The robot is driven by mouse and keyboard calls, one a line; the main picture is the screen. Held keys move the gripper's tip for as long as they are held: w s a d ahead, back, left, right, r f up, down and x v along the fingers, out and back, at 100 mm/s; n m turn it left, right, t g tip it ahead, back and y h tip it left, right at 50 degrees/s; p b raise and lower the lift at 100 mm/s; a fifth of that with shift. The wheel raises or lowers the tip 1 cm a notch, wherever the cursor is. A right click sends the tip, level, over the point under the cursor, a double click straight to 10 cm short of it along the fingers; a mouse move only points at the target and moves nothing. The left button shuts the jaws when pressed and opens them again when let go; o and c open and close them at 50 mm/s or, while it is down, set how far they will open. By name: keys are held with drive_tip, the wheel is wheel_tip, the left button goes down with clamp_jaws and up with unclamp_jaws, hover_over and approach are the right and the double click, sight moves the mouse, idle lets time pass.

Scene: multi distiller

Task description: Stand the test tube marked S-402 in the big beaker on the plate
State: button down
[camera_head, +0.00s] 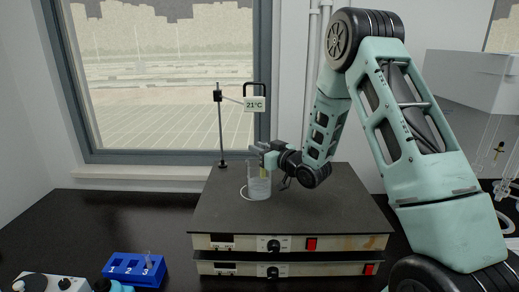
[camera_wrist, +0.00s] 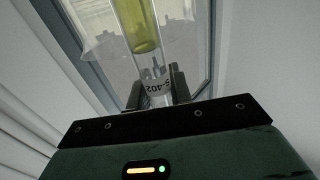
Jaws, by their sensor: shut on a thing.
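My gripper (camera_head: 264,155) is at the rim of the big beaker (camera_head: 259,187), coming in from the right. In the wrist view my gripper (camera_wrist: 158,88) is shut on a clear test tube (camera_wrist: 143,40) holding yellow-green liquid; its white label (camera_wrist: 157,86) reads S-402, upside down in the picture. In the head view a bit of yellow shows below the fingers, by the beaker's upper part; I cannot tell how deep the tube sits or whether it touches the glass. The beaker holds clear liquid and stands on the dark plate (camera_head: 310,205).
A stand (camera_head: 220,130) with a 21°C display (camera_head: 255,104) rises behind the beaker, close to my gripper. A blue rack (camera_head: 120,268) with a tube (camera_head: 148,259) is at the front left. Glassware stands at the far right. The plate's right part is clear.

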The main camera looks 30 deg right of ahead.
drive_tip(key=shift+f+b, duration=1.3)
drive_tip(key=shift+f, duration=0.3)
drive_tip(key=c, duration=1.2)
unclamp_jaws()
drive_tip(key=shift+r, duration=0.15)
drive_tip(key=shift+r+p, duration=1.35)
drive_tip(key=shift+r, duration=1)
